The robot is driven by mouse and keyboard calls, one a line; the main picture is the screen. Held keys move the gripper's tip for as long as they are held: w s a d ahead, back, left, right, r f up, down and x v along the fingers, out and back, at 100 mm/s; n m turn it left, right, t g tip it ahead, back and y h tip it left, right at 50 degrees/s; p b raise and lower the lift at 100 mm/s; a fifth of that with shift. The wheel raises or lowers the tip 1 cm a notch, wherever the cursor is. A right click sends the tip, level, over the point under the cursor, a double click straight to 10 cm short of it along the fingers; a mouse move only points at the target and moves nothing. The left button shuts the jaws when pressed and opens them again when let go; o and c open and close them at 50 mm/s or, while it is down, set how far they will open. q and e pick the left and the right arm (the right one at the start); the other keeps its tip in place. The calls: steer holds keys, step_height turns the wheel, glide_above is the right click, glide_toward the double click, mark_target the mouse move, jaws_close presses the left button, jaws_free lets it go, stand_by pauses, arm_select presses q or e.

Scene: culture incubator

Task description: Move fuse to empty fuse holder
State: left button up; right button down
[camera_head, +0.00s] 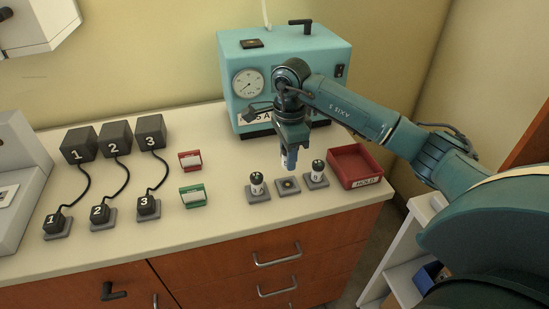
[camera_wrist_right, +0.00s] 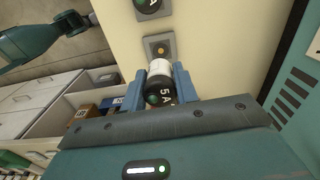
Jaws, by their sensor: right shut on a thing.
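My right gripper (camera_head: 288,164) is shut on a fuse, a white cylinder with a dark end marked 5A in the right wrist view (camera_wrist_right: 160,88). In the head view, the gripper points down and mostly hides this fuse. The empty fuse holder (camera_head: 288,186) is a grey square base with a small brass-coloured centre, below the gripper and apart from the fuse. It also shows beyond the fuse in the right wrist view (camera_wrist_right: 160,48). A seated fuse (camera_head: 257,184) stands upright to its left, and another fuse (camera_head: 316,172) to its right. My left gripper is not in view.
A red tray (camera_head: 372,178) stands right of the holders. A teal machine with a gauge (camera_head: 262,82) stands behind. Green (camera_head: 192,196) and red (camera_head: 190,161) card stands and numbered black plugs with cables (camera_head: 100,213) are left. The counter front is clear.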

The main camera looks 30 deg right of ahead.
steer(key=shift+d+f+m, duration=0.1)
steer(key=shift+d+m, duration=0.1)
steer(key=shift+m, duration=0.1)
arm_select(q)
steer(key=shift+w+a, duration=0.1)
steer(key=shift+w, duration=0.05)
arm_select(e)
steer(key=shift+f, duration=0.1)
steer(key=shift+f+b, duration=0.6)
steer(key=shift+f, duration=0.1)
step_height(320, 180, down, 2)
steer(key=shift+f+b, duration=0.25)
steer(key=shift+b, duration=0.55)
steer(key=shift+a+f+b, duration=0.1)
steer(key=shift+f+b, duration=0.45)
steer(key=shift+f, duration=0.25)
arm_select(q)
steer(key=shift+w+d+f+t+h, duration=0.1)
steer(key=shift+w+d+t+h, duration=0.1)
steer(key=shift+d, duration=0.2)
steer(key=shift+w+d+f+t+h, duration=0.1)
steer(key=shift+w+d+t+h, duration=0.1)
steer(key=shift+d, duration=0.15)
arm_select(e)
steer(key=shift+f, duration=0.1)
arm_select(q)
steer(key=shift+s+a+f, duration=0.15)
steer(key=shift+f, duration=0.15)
